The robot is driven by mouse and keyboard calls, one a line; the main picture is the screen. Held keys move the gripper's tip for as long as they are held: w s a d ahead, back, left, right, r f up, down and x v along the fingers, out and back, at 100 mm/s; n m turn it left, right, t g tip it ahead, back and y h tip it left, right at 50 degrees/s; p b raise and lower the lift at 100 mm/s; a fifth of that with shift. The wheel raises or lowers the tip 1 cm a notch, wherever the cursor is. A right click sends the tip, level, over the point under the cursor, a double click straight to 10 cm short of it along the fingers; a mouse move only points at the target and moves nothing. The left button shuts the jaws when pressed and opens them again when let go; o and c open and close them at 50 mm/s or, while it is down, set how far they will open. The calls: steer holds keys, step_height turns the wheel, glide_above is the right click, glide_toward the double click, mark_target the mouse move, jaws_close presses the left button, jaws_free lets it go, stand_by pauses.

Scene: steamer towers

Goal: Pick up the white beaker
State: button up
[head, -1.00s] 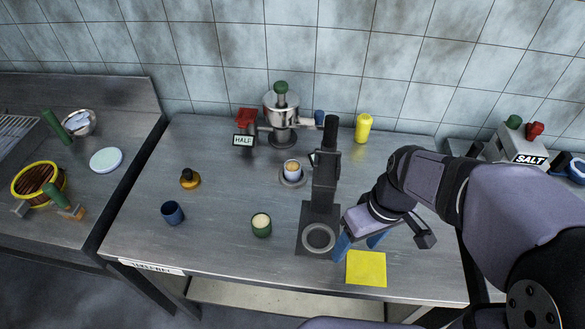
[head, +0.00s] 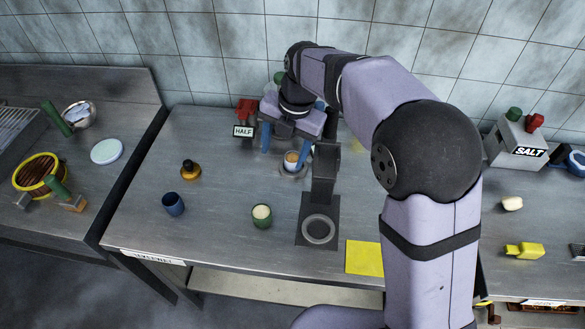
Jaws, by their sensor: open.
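The white beaker (head: 291,161) stands upright on a small round base (head: 291,172) near the back middle of the centre table, with something orange-brown showing at its top. My gripper (head: 285,153) points down at it from behind. Its two blue fingers are apart, one to the left of the beaker and one close to its right side. I cannot tell whether either finger touches it. My gripper holds nothing that I can see. My gripper and arm hide most of the metal pot behind.
A black stand with a ring (head: 318,229) rises just right of the beaker. A green cup (head: 262,216), a blue cup (head: 173,204) and an amber bottle (head: 190,171) stand to the left. A "HALF" sign (head: 244,131) is behind. A yellow mat (head: 363,257) lies front right.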

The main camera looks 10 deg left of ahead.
mark_target(293, 156)
steer(key=shift+w+d+f+n+t+h, duration=0.1)
steer(key=shift+w+f+n+t+h, duration=0.4)
steer(key=shift+w+f, duration=1.45)
steer(key=shift+w+d+f+n+t+h, duration=0.15)
steer(key=shift+w+f+n+t, duration=0.3)
steer(key=shift+w+f, duration=1.55)
steer(key=shift+w+d+f+n+t+h, duration=0.2)
steer(key=shift+w+f+n, duration=0.7)
steer(key=shift+f, duration=1.8)
steer(key=shift+w+a+m, duration=0.1)
steer(key=shift+w+m, duration=0.15)
steer(key=c, duration=1.3)
steer(key=shift+c, duration=0.4)
steer(key=shift+r, duration=0.2)
steer(key=shift+r, duration=0.5)
step_height(293, 156, up, 17)
steer(key=b, duration=0.1)
steer(key=shift+f, duration=0.15)
